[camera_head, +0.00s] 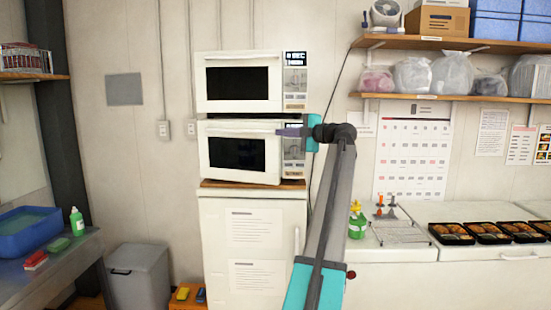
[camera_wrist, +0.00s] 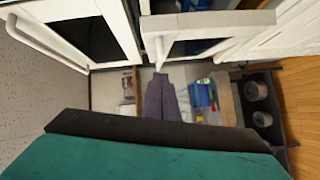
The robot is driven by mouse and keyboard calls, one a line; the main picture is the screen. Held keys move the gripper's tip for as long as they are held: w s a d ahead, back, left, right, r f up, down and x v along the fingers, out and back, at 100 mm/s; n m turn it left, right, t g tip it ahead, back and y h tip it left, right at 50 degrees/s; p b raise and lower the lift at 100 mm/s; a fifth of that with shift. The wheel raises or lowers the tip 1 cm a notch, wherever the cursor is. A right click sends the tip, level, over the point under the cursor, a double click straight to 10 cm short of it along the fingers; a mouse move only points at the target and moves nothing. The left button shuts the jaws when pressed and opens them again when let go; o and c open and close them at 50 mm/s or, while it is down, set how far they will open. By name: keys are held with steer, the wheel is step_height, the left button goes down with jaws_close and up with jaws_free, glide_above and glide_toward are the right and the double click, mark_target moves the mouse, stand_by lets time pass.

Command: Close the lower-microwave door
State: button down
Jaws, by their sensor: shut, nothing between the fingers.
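The lower microwave (camera_head: 294,170) stands under the upper microwave (camera_head: 240,105) on a white fridge-like cabinet. Its white door (camera_head: 240,178) with a dark window looks partly open, its right edge swung out from the body. In the wrist view the door's top edge (camera_wrist: 208,19) stands out, and a dark gap shows beside it. My gripper (camera_head: 280,132) is shut and empty at the door's upper right corner. In the wrist view its grey-purple fingers (camera_wrist: 164,80) point toward the door handle (camera_wrist: 160,48). I cannot tell whether they touch the door.
The upper microwave's door is shut. The white cabinet (camera_head: 215,240) stands below. To the right are a counter with several black food trays (camera_head: 485,240) and a wall shelf (camera_head: 440,43). A grey bin (camera_head: 138,280) and a blue basin (camera_head: 25,238) are at left. Floor shows between them.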

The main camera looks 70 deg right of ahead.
steer(key=s+d+f+m+g+h, duration=0.35)
steer(key=s+f+m+g, duration=0.4)
steer(key=m, duration=0.75)
steer(key=s+d+f+m+g+h, duration=0.3)
steer(key=s+f+m+g+h, duration=0.35)
steer(key=m, duration=0.75)
steer(key=w+a+f+h+b, duration=0.1)
steer(key=w+a+f+b, duration=0.1)
steer(key=w+a, duration=0.5)
steer(key=w+a+f+h+b, duration=0.1)
steer(key=w+a+f, duration=0.3)
steer(key=w+a, duration=0.4)
steer(key=w+h, duration=0.1)
steer(key=w, duration=0.5)
steer(key=shift+a+g+b, duration=0.3)
steer(key=shift+g+b, duration=0.05)
steer(key=shift+g, duration=0.05)
